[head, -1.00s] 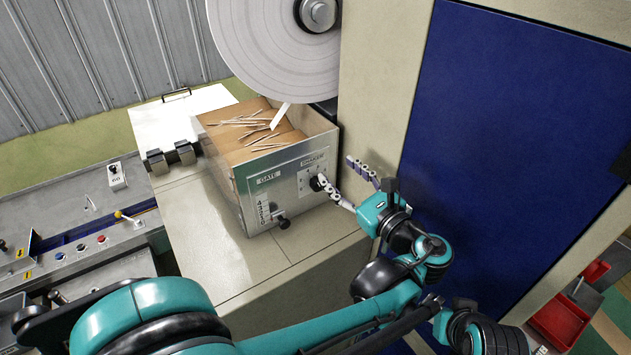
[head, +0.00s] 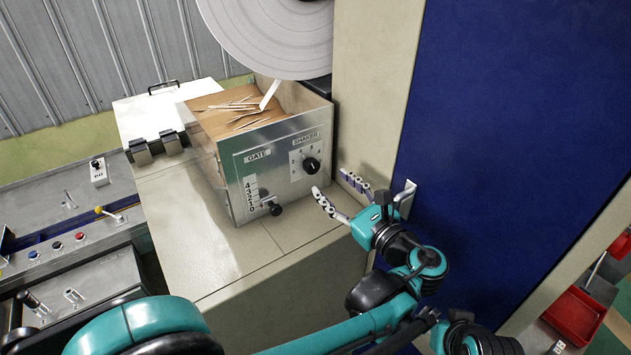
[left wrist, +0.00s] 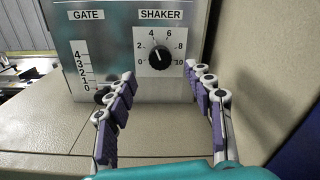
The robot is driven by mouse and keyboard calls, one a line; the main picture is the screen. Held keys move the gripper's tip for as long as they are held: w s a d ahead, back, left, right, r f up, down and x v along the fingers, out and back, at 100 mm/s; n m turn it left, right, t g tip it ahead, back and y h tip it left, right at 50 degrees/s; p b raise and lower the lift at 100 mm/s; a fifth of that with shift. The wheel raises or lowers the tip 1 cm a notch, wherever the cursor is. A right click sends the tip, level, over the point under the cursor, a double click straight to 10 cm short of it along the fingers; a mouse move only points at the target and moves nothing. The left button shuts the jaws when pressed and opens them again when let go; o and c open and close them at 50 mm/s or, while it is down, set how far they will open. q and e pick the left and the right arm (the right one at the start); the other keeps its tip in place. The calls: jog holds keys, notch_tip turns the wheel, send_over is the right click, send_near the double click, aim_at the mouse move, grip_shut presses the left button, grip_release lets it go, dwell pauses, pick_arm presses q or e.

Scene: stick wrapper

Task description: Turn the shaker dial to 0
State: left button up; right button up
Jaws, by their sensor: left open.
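The shaker dial (head: 311,166) is a black round knob on a white scale plate on the metal front of the stick box (head: 240,200). In the left wrist view the dial (left wrist: 160,58) sits under the SHAKER label, with a scale from 0 to 10. Its white pointer mark faces up and slightly left, close to the 4. My left gripper (head: 340,190) is open and empty, a little in front of the panel and apart from the dial. In the left wrist view its fingers (left wrist: 168,85) stand below and either side of the dial. My right gripper is out of view.
The gate scale and its black knob (head: 275,208) sit left of the dial. Thin sticks (head: 245,110) lie in the box under a large white reel (head: 270,30). A beige wall and a blue panel (head: 500,130) stand close on the right.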

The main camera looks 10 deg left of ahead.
aim_at(314, 168)
pick_arm(q)
jog(key=shift+b+x, duration=0.6)
jog(key=shift+x, duration=3.3)
jog(key=shift+f, duration=0.15)
jog(key=c, duration=1.2)
